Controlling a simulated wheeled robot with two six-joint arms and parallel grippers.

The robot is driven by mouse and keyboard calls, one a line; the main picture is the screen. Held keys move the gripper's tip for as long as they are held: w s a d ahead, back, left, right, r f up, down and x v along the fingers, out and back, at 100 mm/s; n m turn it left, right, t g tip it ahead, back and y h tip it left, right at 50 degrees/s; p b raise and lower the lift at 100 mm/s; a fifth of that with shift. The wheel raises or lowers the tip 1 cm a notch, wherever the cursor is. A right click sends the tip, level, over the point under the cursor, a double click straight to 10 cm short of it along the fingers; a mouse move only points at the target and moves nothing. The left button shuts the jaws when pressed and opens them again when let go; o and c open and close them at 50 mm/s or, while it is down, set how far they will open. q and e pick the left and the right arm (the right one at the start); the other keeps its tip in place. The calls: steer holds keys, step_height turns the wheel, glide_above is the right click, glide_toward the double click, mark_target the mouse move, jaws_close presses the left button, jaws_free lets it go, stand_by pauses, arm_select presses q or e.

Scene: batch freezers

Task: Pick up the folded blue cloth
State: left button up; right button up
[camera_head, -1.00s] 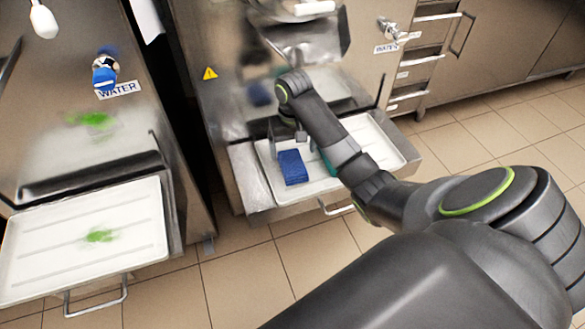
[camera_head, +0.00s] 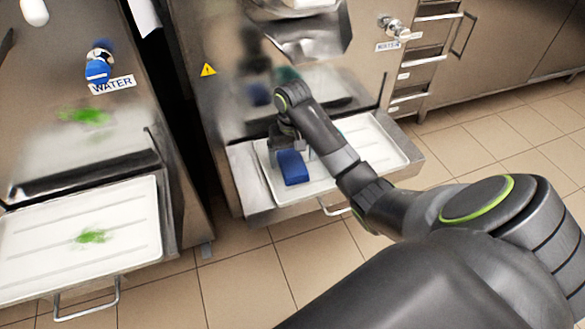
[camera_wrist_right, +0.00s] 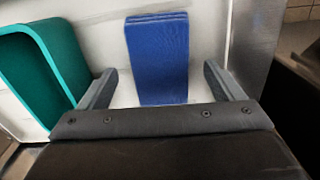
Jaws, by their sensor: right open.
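The folded blue cloth (camera_head: 293,168) lies on the white tray (camera_head: 375,143) that sticks out below the middle machine. My right gripper (camera_head: 288,146) is just behind the cloth in the head view, with its arm reaching in from the right. In the right wrist view the cloth (camera_wrist_right: 158,58) stands out ahead, and its near end lies between the open fingers of my right gripper (camera_wrist_right: 160,88). There is a gap on both sides, and the fingers do not touch it. My left gripper is not in view.
A teal container (camera_wrist_right: 42,72) is left of the cloth in the right wrist view, close to one finger. The metal tray wall (camera_wrist_right: 254,45) is on the right. Another white tray (camera_head: 85,235) with a green smear (camera_head: 92,237) is at the left.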

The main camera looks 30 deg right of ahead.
steer(key=shift+f, duration=0.75)
steer(key=shift+f+b, duration=0.3)
steer(key=shift+f, duration=0.15)
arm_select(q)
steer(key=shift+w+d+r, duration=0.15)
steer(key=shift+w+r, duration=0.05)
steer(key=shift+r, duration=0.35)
arm_select(e)
steer(key=shift+c, duration=0.5)
steer(key=c, duration=1)
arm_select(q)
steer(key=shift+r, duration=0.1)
arm_select(e)
steer(key=shift+o, duration=0.2)
steer(key=shift+r, duration=0.15)
